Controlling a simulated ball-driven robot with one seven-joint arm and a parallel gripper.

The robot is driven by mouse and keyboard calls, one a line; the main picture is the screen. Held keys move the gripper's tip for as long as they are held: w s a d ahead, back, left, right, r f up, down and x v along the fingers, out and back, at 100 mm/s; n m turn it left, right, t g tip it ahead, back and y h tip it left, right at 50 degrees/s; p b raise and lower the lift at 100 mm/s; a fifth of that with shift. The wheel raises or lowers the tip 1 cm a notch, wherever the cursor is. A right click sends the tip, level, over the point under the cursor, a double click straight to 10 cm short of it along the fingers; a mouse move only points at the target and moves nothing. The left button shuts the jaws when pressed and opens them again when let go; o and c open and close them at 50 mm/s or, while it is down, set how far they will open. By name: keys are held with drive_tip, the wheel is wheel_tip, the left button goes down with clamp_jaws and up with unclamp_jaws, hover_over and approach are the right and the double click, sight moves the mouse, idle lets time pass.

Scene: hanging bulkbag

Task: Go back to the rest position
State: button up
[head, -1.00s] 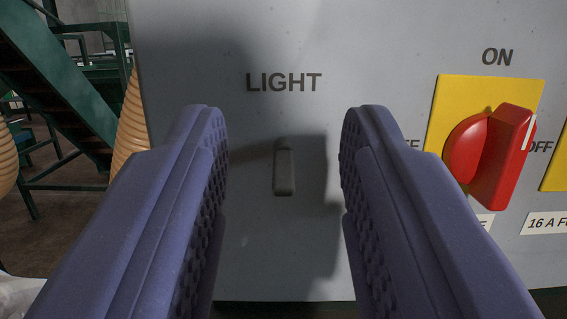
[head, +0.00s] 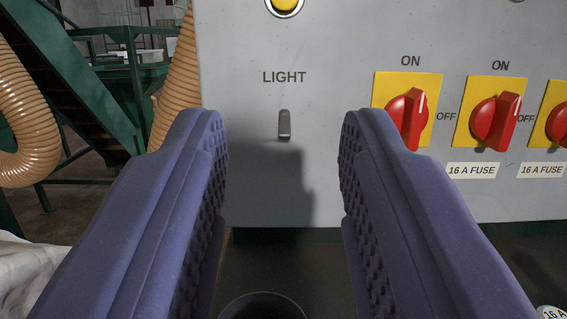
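My gripper (head: 282,130) is open and empty, with its two purple padded fingers wide apart. It faces a grey control panel (head: 330,45) and stands clear of it. A small grey light switch (head: 284,125) under the word LIGHT shows between the fingertips, with no finger touching it. A shadow falls on the panel below the switch.
Red rotary switches on yellow plates (head: 407,112) (head: 496,112) are at right, above fuse labels (head: 473,170). A yellow button (head: 285,4) is at the top. An orange ribbed hose (head: 28,120), green stairs (head: 70,85) and white cloth (head: 30,270) are at left. A dark round rim (head: 262,306) is below.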

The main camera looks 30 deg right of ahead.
drive_tip(key=w+a+r+n+y, duration=0.25)
drive_tip(key=a+r+y, duration=0.35)
drive_tip(key=a+r, duration=1.4)
drive_tip(key=s+a+r+n+g+y, duration=0.2)
drive_tip(key=s+a+r+n+y, duration=0.1)
drive_tip(key=s+a+r, duration=0.8)
drive_tip(key=s+r+y, duration=0.1)
drive_tip(key=s+r, duration=0.2)
drive_tip(key=s, duration=0.2)
drive_tip(key=shift+a+n+g+y, duration=0.3)
drive_tip(key=shift+a+n+y, duration=0.05)
drive_tip(key=shift+a+y, duration=0.05)
drive_tip(key=shift+r, duration=0.1)
